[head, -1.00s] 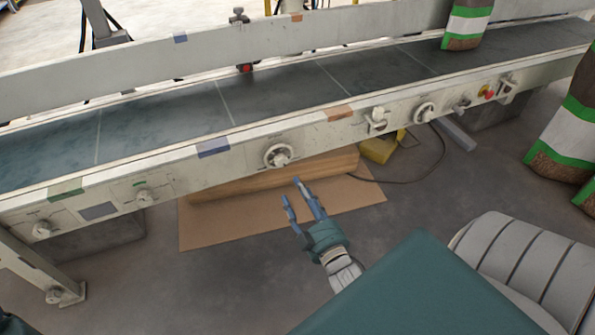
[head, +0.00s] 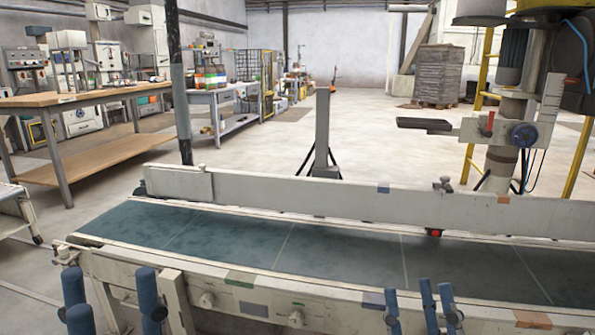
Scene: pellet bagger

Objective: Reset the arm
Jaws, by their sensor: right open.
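My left gripper (head: 110,290) shows at the bottom left of the head view. Its blue fingers point up and stand apart with nothing between them. My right gripper (head: 420,305) shows at the bottom, right of the middle. Its blue fingers point up and are open and empty. Both grippers show in front of the conveyor's near side panel. The palms and most of both arms are below the picture's edge. I cannot tell how far each gripper is from the panel.
The conveyor (head: 345,253) with a dark belt runs across the front. A post-mounted machine (head: 505,130) with a small arm stands behind it at right. A wooden workbench (head: 75,100) stands at back left. The pale floor (head: 390,140) beyond is largely clear.

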